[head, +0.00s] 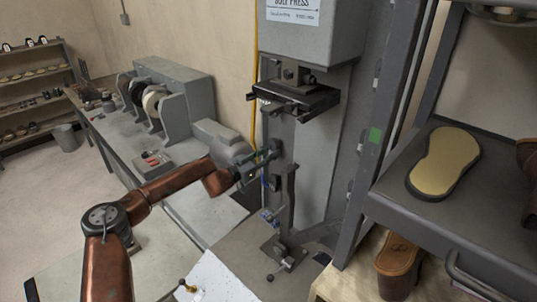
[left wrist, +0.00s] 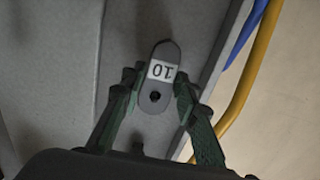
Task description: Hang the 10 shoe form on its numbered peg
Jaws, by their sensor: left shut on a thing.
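A grey rounded tab with a white label reading 10, upside down, and a dark hole is the visible part of the 10 shoe form (left wrist: 158,88) in the left wrist view. The two green-padded fingers of my left gripper (left wrist: 157,100) are shut on it from both sides. In the head view my left gripper (head: 268,158) reaches in from the left, in front of the grey press column. The form is too small to make out there, and its body is hidden in the wrist view. I cannot make out a numbered peg. My right gripper is not in view.
The sole press (head: 318,40) stands just beyond my left gripper, with a yellow hose (head: 254,60) beside it. A shelf at right holds a tan sole (head: 446,160), with a brown boot (head: 398,262) below. A bench grinder (head: 175,110) stands left.

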